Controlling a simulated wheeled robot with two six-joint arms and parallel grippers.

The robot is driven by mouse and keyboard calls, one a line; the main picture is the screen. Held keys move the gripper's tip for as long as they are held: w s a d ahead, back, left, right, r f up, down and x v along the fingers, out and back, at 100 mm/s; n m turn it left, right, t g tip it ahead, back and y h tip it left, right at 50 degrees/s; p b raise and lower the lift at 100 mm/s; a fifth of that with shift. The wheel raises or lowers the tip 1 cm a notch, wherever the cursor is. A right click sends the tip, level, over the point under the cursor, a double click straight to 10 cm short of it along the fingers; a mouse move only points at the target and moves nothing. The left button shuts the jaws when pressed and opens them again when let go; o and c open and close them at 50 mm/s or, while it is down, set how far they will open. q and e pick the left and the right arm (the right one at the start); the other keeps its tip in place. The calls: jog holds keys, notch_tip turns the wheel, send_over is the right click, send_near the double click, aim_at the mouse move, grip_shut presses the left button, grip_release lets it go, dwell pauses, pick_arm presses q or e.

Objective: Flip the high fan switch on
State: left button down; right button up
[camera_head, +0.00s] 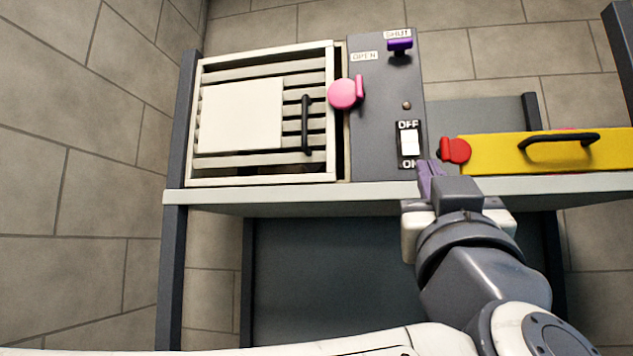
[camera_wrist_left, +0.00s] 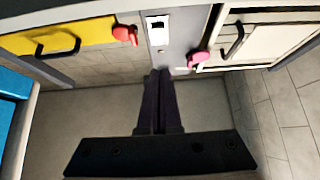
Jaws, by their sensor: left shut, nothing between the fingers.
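The fan switch (camera_head: 409,143) is a white rocker in a black plate marked OFF above and ON below, low on a grey panel (camera_head: 378,110). It also shows in the left wrist view (camera_wrist_left: 157,23). I cannot tell which way the rocker is tilted. My left gripper (camera_head: 428,172) has purple fingers, shut and empty. In the head view its tips are just below and right of the switch plate. In the left wrist view the fingers (camera_wrist_left: 160,80) point up toward the panel, below the switch, with a gap in the picture. My right gripper is not in view.
A pink knob (camera_head: 345,93) is left of the switch, beside a louvred white door (camera_head: 262,115) with a black handle. A red knob (camera_head: 455,150) and yellow panel (camera_head: 560,153) are close on the right. A purple latch (camera_head: 400,45) sits above. The shelf edge (camera_head: 300,193) runs below.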

aim_at(411, 146)
pick_arm(q)
jog(key=p+x, duration=0.2)
jog(key=x, duration=0.2)
jog(key=f+p+x, duration=0.1)
jog(key=p+x, duration=0.2)
jog(key=x, duration=0.1)
jog(key=w+p+x, duration=0.1)
jog(key=p+x, duration=0.1)
jog(key=x, duration=0.2)
jog(key=shift+w+d+f+p, duration=0.2)
jog(key=shift+f+p, duration=0.05)
jog(key=shift+p, duration=0.1)
jog(key=shift+w+d+f, duration=0.15)
jog(key=shift+w, duration=0.25)
